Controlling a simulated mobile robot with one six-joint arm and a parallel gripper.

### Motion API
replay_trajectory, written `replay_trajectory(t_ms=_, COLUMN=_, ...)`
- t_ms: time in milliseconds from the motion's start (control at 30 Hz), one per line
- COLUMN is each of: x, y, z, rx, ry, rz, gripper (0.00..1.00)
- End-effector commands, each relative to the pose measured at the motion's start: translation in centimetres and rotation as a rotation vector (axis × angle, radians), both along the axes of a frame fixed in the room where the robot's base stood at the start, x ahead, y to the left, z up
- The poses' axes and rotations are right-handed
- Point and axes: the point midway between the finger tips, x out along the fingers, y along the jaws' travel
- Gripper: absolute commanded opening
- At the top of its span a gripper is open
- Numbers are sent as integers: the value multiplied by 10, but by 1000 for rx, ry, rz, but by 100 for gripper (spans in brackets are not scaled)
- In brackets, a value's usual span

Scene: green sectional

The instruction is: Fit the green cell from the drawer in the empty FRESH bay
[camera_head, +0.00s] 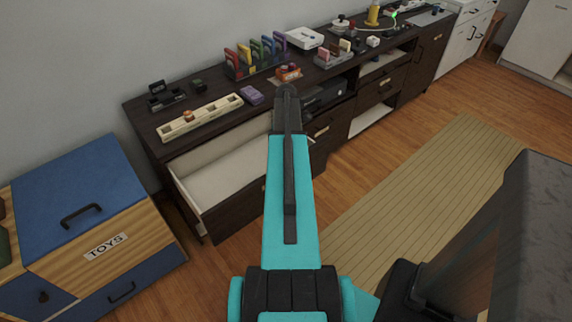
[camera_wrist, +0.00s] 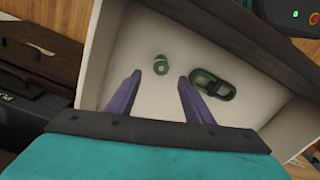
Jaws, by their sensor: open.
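In the wrist view the green cell (camera_wrist: 161,65), a short cylinder with a pale band, lies on the white floor of the open drawer (camera_wrist: 97,62). My gripper (camera_wrist: 158,76) is open and empty. Its two purple fingers point into the drawer, with the cell just beyond and between their tips in the picture; I cannot tell the height gap. In the head view the drawer (camera_head: 212,178) stands pulled out from the dark cabinet; its visible floor looks bare and my arm hides its right part. No FRESH label is readable, so I cannot tell where that bay is.
A dark green oblong item with openings (camera_wrist: 213,85) lies in the drawer right of the cell. On the cabinet top are a cream slotted rack (camera_head: 200,119), a purple block (camera_head: 251,95), a black device (camera_head: 166,95) and a rack of coloured pieces (camera_head: 256,58). A toy chest (camera_head: 85,215) stands left.

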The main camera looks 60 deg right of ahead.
Motion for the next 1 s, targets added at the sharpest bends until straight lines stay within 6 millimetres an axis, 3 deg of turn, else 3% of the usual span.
replay_trajectory(t_ms=200, x=1, y=0, z=-17, rx=0, ry=0, rz=1, gripper=47)
replay_trajectory(t_ms=733, x=1, y=0, z=-23, rx=0, ry=0, rz=1, gripper=47)
replay_trajectory(t_ms=1000, x=0, y=2, z=-46, rx=1, ry=1, rz=1, gripper=47)
